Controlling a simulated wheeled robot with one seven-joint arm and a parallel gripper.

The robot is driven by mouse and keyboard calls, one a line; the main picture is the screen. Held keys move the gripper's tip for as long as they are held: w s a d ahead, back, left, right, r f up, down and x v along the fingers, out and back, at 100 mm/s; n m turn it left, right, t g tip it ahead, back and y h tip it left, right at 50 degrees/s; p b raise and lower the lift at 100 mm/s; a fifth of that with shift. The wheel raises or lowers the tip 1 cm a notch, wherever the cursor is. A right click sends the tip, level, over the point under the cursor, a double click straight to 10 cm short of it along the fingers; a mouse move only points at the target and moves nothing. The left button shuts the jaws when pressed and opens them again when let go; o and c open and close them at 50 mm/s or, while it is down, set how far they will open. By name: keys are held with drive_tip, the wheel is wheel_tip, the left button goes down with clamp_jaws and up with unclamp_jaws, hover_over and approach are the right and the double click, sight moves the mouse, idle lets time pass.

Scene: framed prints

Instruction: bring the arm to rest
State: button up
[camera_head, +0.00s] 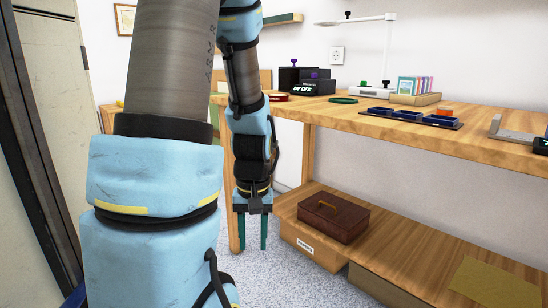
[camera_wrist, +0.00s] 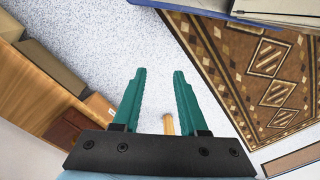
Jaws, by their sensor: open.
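My gripper (camera_head: 251,232) hangs pointing down in the head view, in front of the workbench and beside a bench leg. Its two green fingers (camera_wrist: 160,95) are apart, with nothing between them. In the wrist view the speckled floor shows beyond the fingertips, and a wooden leg shows between the finger bases. My blue and grey arm fills the left and middle of the head view and hides part of the bench behind it.
The wooden workbench (camera_head: 465,138) stands to the right, with blue trays (camera_head: 410,116) on top. A brown case (camera_head: 334,218) lies on the lower shelf (camera_head: 405,243). A patterned rug (camera_wrist: 265,75) lies on the floor. Speckled floor (camera_wrist: 100,45) is clear below my gripper.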

wheel_tip(320, 180, up, 43)
drive_tip(key=a+m+t+p, duration=0.1)
drive_tip(key=a+p, duration=0.1)
drive_tip(key=p, duration=3.6)
drive_tip(key=shift+s+m+t+h, duration=0.3)
drive_tip(key=shift+s, duration=0.15)
drive_tip(key=shift+f, duration=0.2)
